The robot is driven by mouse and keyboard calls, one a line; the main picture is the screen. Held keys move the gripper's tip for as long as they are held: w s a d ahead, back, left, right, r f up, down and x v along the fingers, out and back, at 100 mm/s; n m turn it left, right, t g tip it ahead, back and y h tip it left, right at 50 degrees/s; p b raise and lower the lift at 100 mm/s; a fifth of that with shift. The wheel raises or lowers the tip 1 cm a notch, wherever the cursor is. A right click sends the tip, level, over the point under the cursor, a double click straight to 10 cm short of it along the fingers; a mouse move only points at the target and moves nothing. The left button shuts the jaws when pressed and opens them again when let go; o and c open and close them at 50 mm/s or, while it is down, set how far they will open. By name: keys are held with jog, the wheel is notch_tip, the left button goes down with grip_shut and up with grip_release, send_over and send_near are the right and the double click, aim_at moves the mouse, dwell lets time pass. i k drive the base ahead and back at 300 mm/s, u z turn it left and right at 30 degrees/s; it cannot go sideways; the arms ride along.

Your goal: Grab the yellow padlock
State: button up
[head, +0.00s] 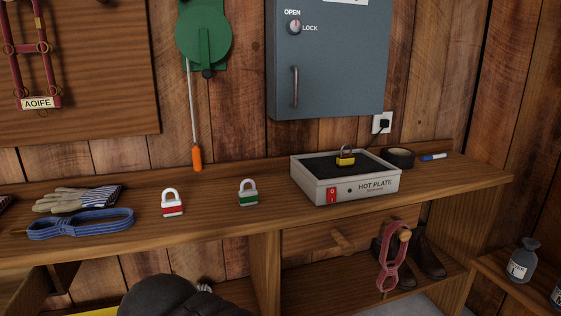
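The yellow padlock (345,160) has a grey shackle and rests upright on the dark top of a hot plate (358,191). The hot plate is a pale box labelled HOT PLATE, with a red switch on its front left. It stands on the right part of the wooden bench (225,224), near the wall. I cannot make out my gripper in the head view.
A red-and-white padlock (173,208) and a green-and-white padlock (247,198) stand left of the hot plate. Black tape (398,158) and a blue marker (433,157) lie right of it. A grey cabinet (331,65) hangs above. A dark rounded shape (180,297) shows at the bottom.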

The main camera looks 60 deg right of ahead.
aim_at(346, 160)
jog(key=z, duration=0.05)
jog(key=k, duration=0.85)
jog(key=z, duration=0.8)
jog(key=i, duration=0.5)
jog(key=u, duration=0.05)
